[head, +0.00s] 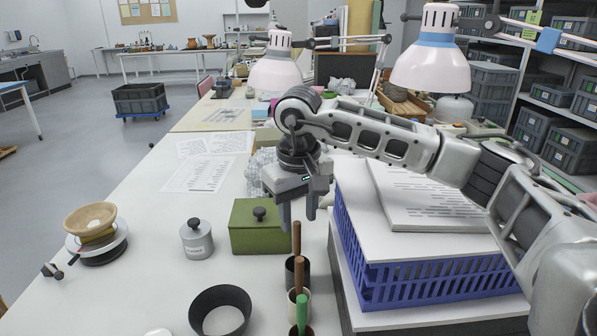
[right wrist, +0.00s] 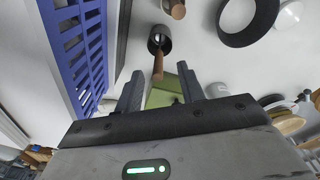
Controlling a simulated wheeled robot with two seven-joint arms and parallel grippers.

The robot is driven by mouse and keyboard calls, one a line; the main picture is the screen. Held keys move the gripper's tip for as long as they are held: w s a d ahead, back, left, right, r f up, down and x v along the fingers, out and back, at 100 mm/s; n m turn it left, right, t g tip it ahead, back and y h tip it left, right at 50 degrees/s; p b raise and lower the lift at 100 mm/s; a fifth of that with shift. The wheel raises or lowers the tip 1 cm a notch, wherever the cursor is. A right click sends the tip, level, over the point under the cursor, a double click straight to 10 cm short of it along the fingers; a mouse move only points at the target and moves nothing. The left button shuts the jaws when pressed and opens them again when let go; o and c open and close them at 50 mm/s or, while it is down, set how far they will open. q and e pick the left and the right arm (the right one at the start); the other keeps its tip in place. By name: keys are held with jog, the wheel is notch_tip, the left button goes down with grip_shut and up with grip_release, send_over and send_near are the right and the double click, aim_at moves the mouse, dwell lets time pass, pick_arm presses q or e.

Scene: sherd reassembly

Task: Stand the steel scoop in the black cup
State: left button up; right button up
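My right gripper (head: 298,222) is open, its two fingers pointing down. Between and just below the fingertips is the top of a brown wooden handle (head: 297,236), not gripped. This handle rises from a small black cup (head: 290,272). In the right wrist view the handle (right wrist: 158,66) points up towards the open gripper (right wrist: 160,82), out of the black cup (right wrist: 151,42). Something pale shows at the cup's mouth; I cannot tell whether it is the steel scoop's head. My left gripper is not in view.
A wide black ring-shaped vessel (head: 193,314), a grey lidded jar (head: 197,243) and a green box (head: 244,238) stand left. A blue crate (head: 430,288) stands right. The table's left side has bare room.

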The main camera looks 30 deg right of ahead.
notch_tip(320, 180, up, 11)
jog(key=shift+s+a+f, duration=0.15)
jog(key=shift+s+a, duration=0.05)
jog(key=shift+s, duration=0.15)
dwell(0.6)
